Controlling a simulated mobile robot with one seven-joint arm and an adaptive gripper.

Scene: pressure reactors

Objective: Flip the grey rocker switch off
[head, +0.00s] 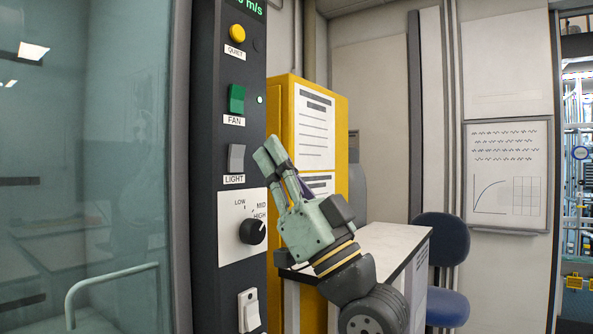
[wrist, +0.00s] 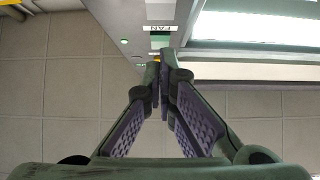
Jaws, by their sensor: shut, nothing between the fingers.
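The grey rocker switch (head: 236,158) sits on the dark control panel, above the LIGHT label and below the green FAN switch (head: 236,98). Which end of it is pressed in is hard to tell. My gripper (head: 267,150) is shut and empty. Its tips show just right of the grey switch in the head view, apart from it in the picture. In the wrist view the shut fingertips (wrist: 167,54) are near the FAN label and green switch, which appear upside down at the top centre.
The panel also bears a yellow QUIET button (head: 237,33), a black knob (head: 252,231) and a white rocker (head: 249,311). A glass door with a handle (head: 110,275) is at left. A yellow cabinet (head: 283,150), a white bench (head: 390,242) and a blue chair (head: 443,240) stand to the right.

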